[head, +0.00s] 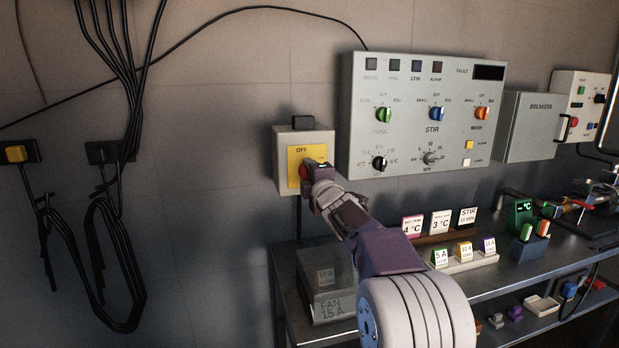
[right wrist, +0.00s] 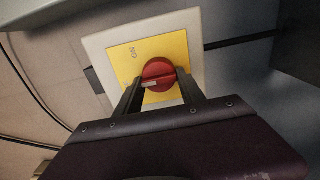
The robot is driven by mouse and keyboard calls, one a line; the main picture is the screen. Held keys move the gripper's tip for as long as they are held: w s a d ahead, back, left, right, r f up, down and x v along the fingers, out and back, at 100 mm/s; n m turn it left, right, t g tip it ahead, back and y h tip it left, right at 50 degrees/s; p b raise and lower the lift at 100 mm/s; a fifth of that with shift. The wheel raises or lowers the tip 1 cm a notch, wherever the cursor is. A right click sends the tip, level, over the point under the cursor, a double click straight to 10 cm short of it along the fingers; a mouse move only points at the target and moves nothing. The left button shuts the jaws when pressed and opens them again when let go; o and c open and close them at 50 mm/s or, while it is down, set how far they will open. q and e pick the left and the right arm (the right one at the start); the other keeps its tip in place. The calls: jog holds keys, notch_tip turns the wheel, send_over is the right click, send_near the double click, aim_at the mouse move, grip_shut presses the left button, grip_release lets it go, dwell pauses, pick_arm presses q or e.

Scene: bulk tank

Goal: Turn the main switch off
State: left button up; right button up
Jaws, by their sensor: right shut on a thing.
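The main switch is a red rotary knob (right wrist: 158,73) on a yellow plate (head: 301,152) on a pale box (head: 285,165) on the wall. The head view shows OFF at the top of the plate. The right wrist view shows ON beside the knob, and a pale mark at the knob's lower left edge. My right gripper (head: 314,176) is at the switch, its two fingers (right wrist: 160,82) on either side of the knob and shut on it. In the head view it mostly hides the knob. My left gripper is not in view.
A control panel (head: 400,147) with several knobs hangs right of the switch box, then a breakers box (head: 533,128). Below is a metal bench (head: 490,275) with label cards and a FAN 15 A box (head: 333,304). Black cables (head: 125,280) hang at left; the wall between is bare.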

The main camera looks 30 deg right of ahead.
dwell(0.3)
jog(key=o, duration=1.4)
jog(key=shift+c, duration=0.2)
jog(key=v, duration=0.9)
